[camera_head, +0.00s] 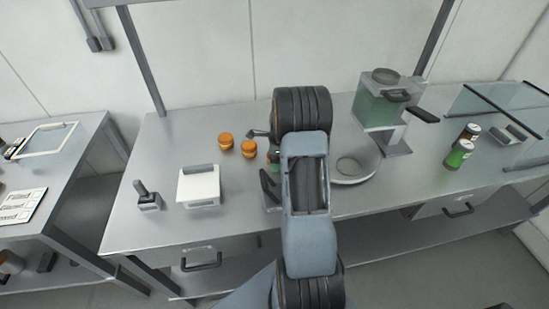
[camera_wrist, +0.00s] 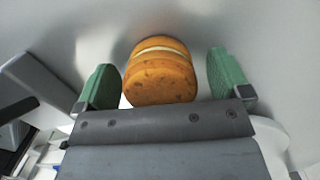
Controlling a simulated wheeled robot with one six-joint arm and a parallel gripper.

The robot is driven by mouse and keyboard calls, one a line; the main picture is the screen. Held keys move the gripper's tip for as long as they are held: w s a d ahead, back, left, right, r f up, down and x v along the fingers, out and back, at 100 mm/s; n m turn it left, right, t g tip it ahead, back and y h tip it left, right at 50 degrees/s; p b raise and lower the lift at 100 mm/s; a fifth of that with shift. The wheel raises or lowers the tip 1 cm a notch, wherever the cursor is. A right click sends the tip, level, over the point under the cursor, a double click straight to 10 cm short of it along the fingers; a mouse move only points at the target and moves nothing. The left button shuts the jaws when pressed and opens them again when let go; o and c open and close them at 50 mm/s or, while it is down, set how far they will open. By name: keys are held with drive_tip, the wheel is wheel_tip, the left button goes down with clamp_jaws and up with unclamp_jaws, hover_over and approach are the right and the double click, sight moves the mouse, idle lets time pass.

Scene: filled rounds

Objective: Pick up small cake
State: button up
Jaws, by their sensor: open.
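A small round orange-brown cake (camera_wrist: 160,78) with a pale filling band lies in the wrist view between the two green fingers of my gripper (camera_wrist: 161,66). My gripper is open. A gap shows on the right of the cake and a narrower one on the left; I see no grip on it. In the head view two small cakes stand on the grey counter, one farther left (camera_head: 225,141) and one nearer my arm (camera_head: 249,149). My arm hides most of the gripper there, so I cannot tell for certain which cake is between the fingers.
A white-topped scale-like device (camera_head: 199,186) and a dark-handled tool (camera_head: 147,196) stand left on the counter (camera_head: 125,222). Right of my arm is a blender-like machine (camera_head: 385,105) with a round plate (camera_head: 354,170). Two cans (camera_head: 460,154) and glass panels stand farther right.

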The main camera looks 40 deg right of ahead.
drive_tip(key=c, duration=0.7)
drive_tip(key=shift+c, duration=0.2)
drive_tip(key=shift+r, duration=0.1)
